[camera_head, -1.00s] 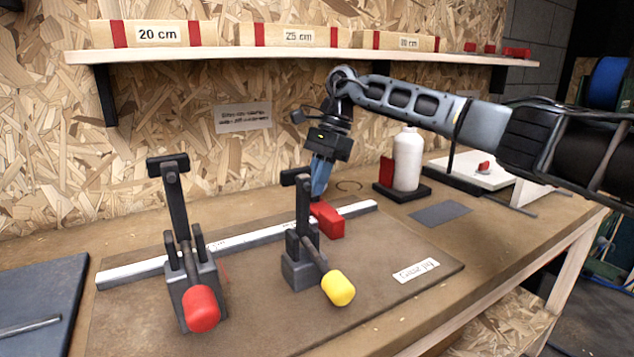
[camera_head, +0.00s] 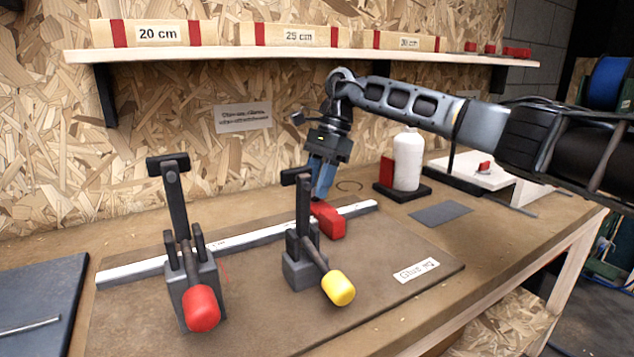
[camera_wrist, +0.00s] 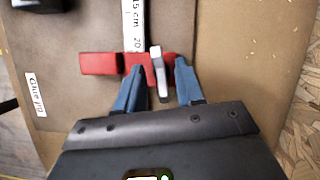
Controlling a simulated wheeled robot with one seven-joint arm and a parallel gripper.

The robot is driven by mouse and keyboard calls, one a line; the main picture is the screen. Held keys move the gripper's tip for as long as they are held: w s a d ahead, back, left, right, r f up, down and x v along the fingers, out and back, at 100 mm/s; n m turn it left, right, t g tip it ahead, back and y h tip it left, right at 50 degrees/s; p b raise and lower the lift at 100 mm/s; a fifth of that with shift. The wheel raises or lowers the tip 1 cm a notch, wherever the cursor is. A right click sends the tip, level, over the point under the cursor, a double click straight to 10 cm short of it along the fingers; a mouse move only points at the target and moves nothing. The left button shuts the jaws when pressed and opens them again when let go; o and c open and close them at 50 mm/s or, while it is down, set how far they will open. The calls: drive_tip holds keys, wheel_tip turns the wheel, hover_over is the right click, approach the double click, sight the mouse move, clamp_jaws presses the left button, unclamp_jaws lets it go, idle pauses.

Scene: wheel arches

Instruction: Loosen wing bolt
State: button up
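The wing bolt is a light grey lever (camera_wrist: 158,72) on a red block (camera_wrist: 100,64) that sits on the white measuring bar (camera_wrist: 133,20). In the wrist view my gripper (camera_wrist: 160,68) is open, with one blue finger on each side of the wing bolt and a gap on both sides. In the head view my gripper (camera_head: 318,196) points down behind the red block (camera_head: 328,220) on the bar (camera_head: 355,209). The wing bolt is hidden there.
Two toggle clamps stand in front of the bar, one with a red handle (camera_head: 201,308) and one with a yellow handle (camera_head: 338,288). A white bottle (camera_head: 407,160) stands at the back right. A shelf (camera_head: 300,52) with labelled blocks hangs above.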

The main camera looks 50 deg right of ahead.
drive_tip(key=shift+r, duration=0.1)
drive_tip(key=v, duration=0.7)
drive_tip(key=shift+d+r, duration=0.2)
drive_tip(key=shift+r, duration=0.05)
drive_tip(key=shift+s, duration=0.1)
